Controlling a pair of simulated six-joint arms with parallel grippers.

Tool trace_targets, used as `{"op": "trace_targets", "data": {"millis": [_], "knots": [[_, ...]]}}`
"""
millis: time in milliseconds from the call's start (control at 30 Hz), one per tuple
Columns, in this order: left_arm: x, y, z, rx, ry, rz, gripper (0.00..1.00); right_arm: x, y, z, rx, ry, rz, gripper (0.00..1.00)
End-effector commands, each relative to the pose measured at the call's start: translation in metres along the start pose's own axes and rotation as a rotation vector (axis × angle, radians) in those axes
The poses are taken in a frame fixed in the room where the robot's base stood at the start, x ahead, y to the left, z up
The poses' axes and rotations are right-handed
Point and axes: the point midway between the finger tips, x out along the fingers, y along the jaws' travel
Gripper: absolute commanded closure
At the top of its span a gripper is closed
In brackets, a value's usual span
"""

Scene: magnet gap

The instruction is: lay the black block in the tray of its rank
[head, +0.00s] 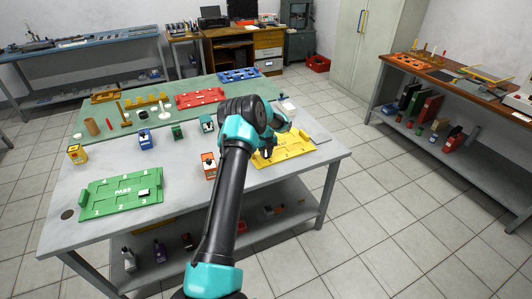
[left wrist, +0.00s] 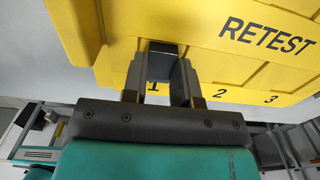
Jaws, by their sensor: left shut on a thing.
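My left gripper (head: 266,152) is over the left part of the yellow tray (head: 297,150). In the left wrist view the fingers (left wrist: 162,62) are shut on a small block (left wrist: 160,68) with a dark face; I take it to be the black block. It is at the slot marked 1 of the tray lettered RETEST (left wrist: 240,65). I cannot tell whether the block touches the tray floor. In the head view the block is mostly hidden by the gripper. My right gripper is not in view.
A green PASS tray (head: 108,200) at the left front holds a small white-and-black piece (head: 143,193). An orange device (head: 209,168) stands just left of my arm. Blue (head: 144,138) and green (head: 178,132) devices stand farther back. Red (head: 200,98) and blue (head: 239,76) trays lie behind.

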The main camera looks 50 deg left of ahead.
Motion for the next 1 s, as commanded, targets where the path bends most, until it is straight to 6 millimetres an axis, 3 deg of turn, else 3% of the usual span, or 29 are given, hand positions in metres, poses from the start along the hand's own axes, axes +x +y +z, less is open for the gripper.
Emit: {"op": "trace_targets", "data": {"millis": [67,100,400,567,833,1000], "knots": [[0.0005,0.0,0.0001,0.0,0.0,0.0,0.94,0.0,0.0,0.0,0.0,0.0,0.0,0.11],[0.0005,0.0,0.0002,0.0,0.0,0.0,0.71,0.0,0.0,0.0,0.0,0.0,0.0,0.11],[0.0004,0.0,0.0001,0.0,0.0,0.0,0.43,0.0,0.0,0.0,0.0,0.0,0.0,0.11],[0.0005,0.0001,0.0,0.0,0.0,0.0,0.44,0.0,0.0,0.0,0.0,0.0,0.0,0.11],[0.0005,0.0001,0.0,0.0,0.0,0.0,0.7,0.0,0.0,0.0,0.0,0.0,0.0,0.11],[0.0004,0.0,0.0001,0.0,0.0,0.0,0.71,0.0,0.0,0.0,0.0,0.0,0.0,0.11]]}}
